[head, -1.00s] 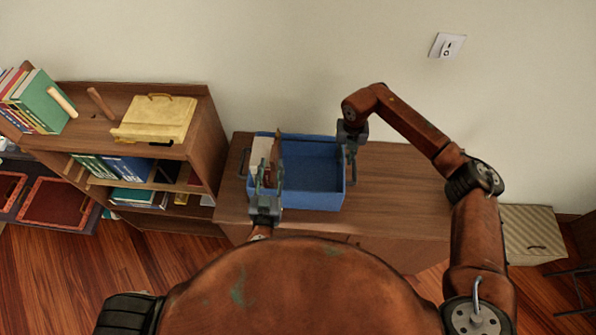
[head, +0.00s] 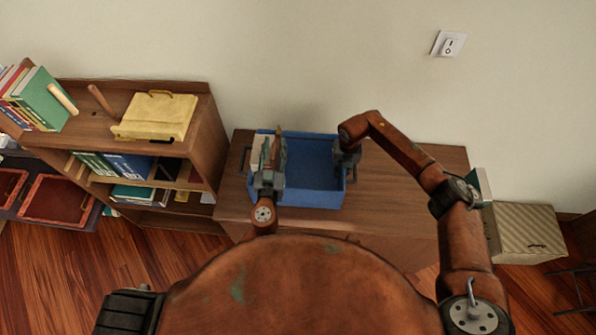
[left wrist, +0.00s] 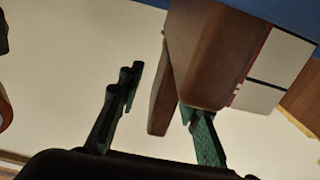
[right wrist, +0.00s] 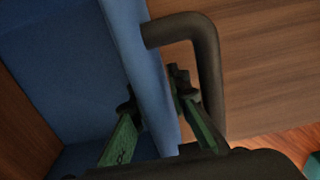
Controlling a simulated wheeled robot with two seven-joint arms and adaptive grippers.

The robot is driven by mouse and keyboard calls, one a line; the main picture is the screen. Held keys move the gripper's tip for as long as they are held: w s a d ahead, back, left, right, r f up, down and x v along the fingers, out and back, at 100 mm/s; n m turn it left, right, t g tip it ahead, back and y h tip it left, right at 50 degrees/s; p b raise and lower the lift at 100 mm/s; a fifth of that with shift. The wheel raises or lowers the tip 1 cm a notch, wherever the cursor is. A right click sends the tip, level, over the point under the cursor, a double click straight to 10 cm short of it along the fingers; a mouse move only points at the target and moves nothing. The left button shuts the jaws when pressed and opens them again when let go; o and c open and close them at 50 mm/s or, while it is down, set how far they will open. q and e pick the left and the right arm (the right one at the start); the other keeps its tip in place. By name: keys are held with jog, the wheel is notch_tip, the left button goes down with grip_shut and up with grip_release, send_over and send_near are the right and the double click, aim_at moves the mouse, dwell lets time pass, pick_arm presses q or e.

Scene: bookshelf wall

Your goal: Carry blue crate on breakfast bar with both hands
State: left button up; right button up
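The blue crate (head: 315,198) stands upright on the brown wooden breakfast bar (head: 400,205), with a dark handle on each short side. A brown object (head: 277,145) and a white object (head: 257,150) with a red stripe are in its left part. My left gripper (head: 270,165) is over that left part, hiding some of it. In the left wrist view its fingers (left wrist: 160,105) are apart, with a narrow brown piece showing between them. My right gripper (head: 346,150) is at the crate's right wall. In the right wrist view its open fingers (right wrist: 155,100) straddle this wall, beside the right handle (right wrist: 205,55).
A low bookshelf (head: 205,125) with books and a yellow box (head: 157,115) stands close to the left of the bar. A striped box (head: 525,230) is at the right.

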pick_arm(q)
jog(key=shift+w, duration=0.15)
pick_arm(e)
jog(key=shift+f, duration=0.2)
pick_arm(q)
jog(key=shift+c, duration=0.5)
pick_arm(e)
jog(key=shift+c, duration=0.5)
pick_arm(q)
jog(key=c, duration=0.3)
pick_arm(e)
grip_shut()
pick_arm(q)
grip_shut()
jog(key=shift+r, duration=0.25)
pick_arm(e)
jog(key=shift+w+a+r, duration=0.1)
jog(key=shift+w+r, duration=0.05)
jog(key=shift+r, duration=0.05)
